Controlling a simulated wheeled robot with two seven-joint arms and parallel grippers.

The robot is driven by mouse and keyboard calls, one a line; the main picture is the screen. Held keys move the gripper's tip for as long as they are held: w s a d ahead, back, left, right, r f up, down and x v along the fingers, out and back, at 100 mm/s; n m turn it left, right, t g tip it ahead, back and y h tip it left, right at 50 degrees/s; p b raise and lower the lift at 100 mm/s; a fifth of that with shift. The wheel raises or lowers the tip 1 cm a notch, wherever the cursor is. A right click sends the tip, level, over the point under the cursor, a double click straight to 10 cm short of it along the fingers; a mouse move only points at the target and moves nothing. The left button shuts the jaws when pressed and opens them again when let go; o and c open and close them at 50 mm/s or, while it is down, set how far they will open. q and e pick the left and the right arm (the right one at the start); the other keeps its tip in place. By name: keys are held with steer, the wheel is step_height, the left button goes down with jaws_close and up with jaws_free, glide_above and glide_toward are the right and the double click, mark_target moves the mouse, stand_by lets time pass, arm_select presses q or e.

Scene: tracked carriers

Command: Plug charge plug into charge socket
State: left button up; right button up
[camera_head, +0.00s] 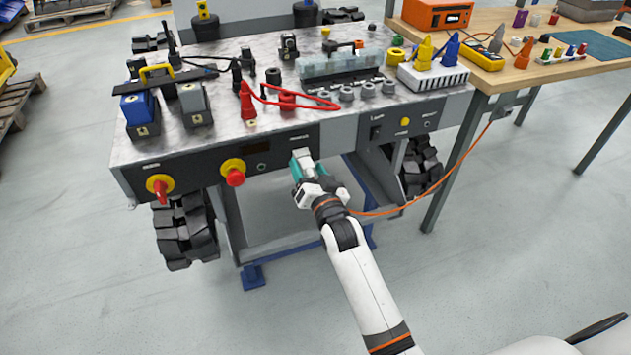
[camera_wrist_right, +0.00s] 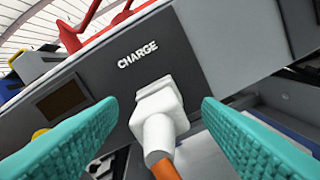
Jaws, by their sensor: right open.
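The white charge plug (camera_wrist_right: 158,112) with its orange cable (camera_wrist_right: 164,168) is against the dark front panel, directly under the word CHARGE, and appears seated there. The charge socket is hidden behind it. The plug also shows in the head view (camera_head: 301,155) at the carrier's front. My right gripper (camera_head: 303,171) is open, with its teal fingers on either side of the plug and clear gaps between them and it in the wrist view (camera_wrist_right: 160,125). My left gripper is not in view.
The carrier's front panel also bears a red knob (camera_head: 234,173) and a red key switch (camera_head: 160,188), left of the plug. The orange cable runs right to the wooden workbench (camera_head: 520,77). Connectors and a red lead (camera_head: 322,104) lie on the carrier's metal top. The floor in front is clear.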

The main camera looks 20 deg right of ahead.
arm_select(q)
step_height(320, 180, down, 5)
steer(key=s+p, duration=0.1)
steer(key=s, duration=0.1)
arm_select(e)
steer(key=s, duration=1.2)
steer(key=s+f+n+g, duration=0.2)
steer(key=s+f+g, duration=0.2)
steer(key=f, duration=0.6)
steer(key=s+f+n+g, duration=0.2)
steer(key=s+f+g, duration=0.1)
steer(key=f, duration=0.6)
steer(key=s+d+f+n+g, duration=0.3)
steer(key=s+f+g, duration=0.5)
steer(key=s+f, duration=0.65)
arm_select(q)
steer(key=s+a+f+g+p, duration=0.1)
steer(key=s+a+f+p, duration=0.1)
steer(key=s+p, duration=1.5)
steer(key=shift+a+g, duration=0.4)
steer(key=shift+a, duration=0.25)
arm_select(e)
steer(key=s+d+f+g, duration=0.1)
steer(key=s+d+g, duration=0.1)
steer(key=s, duration=1.7)
steer(key=shift+s+d+n+h, duration=0.3)
steer(key=shift+s+d+n, duration=0.1)
steer(key=shift+d, duration=0.3)
